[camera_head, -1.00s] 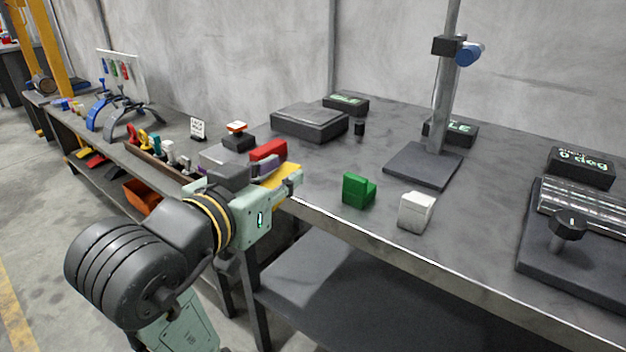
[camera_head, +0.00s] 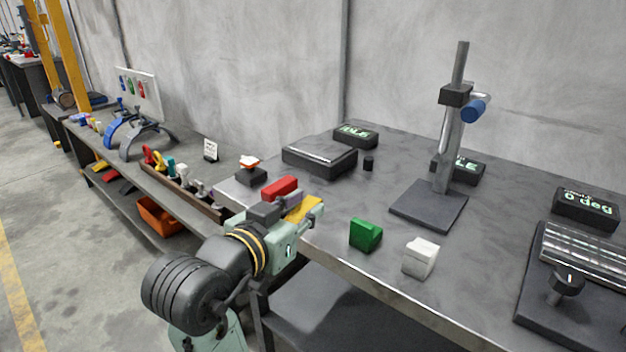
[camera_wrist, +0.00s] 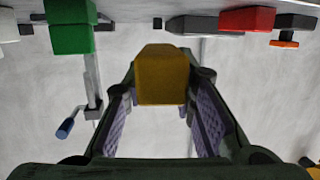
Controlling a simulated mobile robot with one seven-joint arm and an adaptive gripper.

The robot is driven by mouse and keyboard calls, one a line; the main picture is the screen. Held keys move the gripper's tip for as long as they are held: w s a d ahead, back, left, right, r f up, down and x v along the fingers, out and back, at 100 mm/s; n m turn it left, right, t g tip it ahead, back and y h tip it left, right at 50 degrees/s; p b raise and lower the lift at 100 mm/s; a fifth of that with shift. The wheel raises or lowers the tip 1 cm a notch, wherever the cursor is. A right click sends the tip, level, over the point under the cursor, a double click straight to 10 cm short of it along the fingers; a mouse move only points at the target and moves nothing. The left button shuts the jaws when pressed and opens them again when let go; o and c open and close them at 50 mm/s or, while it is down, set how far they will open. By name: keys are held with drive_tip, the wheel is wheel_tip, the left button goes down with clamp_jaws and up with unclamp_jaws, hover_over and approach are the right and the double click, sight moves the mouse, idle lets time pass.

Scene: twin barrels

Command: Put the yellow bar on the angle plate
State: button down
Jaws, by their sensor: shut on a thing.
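My gripper (camera_head: 301,212) is shut on the yellow bar (camera_head: 304,208), held near the front edge of the workbench in the head view. In the wrist view the bar (camera_wrist: 162,78) sits between the two purple-padded fingers of my gripper (camera_wrist: 162,108). At the right of the head view a dark base carries a ribbed metal part (camera_head: 585,255) and a black knob, below a display reading "0 deg" (camera_head: 586,208). This looks like the angle plate, but I cannot be sure. It lies well to the right of my gripper.
A green block (camera_head: 365,235) and a white block (camera_head: 420,258) stand on the bench between my gripper and that plate. A post stand (camera_head: 430,205) rises behind them. A red block (camera_head: 280,188) is just behind my gripper.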

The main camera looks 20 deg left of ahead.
sight(313, 198)
drive_tip(key=p, duration=0.2)
drive_tip(key=w+p, duration=0.1)
drive_tip(key=p, duration=0.1)
drive_tip(key=shift+w+r+p, duration=0.25)
drive_tip(key=shift+r+p, duration=0.1)
drive_tip(key=shift+w+a+f+p, duration=0.1)
drive_tip(key=shift+w+f+p, duration=0.1)
drive_tip(key=shift+w+p, duration=0.2)
drive_tip(key=w, duration=0.4)
drive_tip(key=w+a+f, duration=0.1)
drive_tip(key=w, duration=0.1)
drive_tip(key=shift+w, duration=0.1)
drive_tip(key=shift+w+a+f+p, duration=0.1)
drive_tip(key=shift+w+f+p, duration=0.25)
drive_tip(key=shift+f, duration=0.25)
drive_tip(key=shift+w+a+f+p, duration=0.1)
drive_tip(key=shift+w+f+p, duration=0.1)
drive_tip(key=shift+f+p, duration=0.25)
drive_tip(key=shift+f, duration=0.6)
drive_tip(key=shift+f, duration=0.3)
drive_tip(key=c, duration=1.3)
unclamp_jaws()
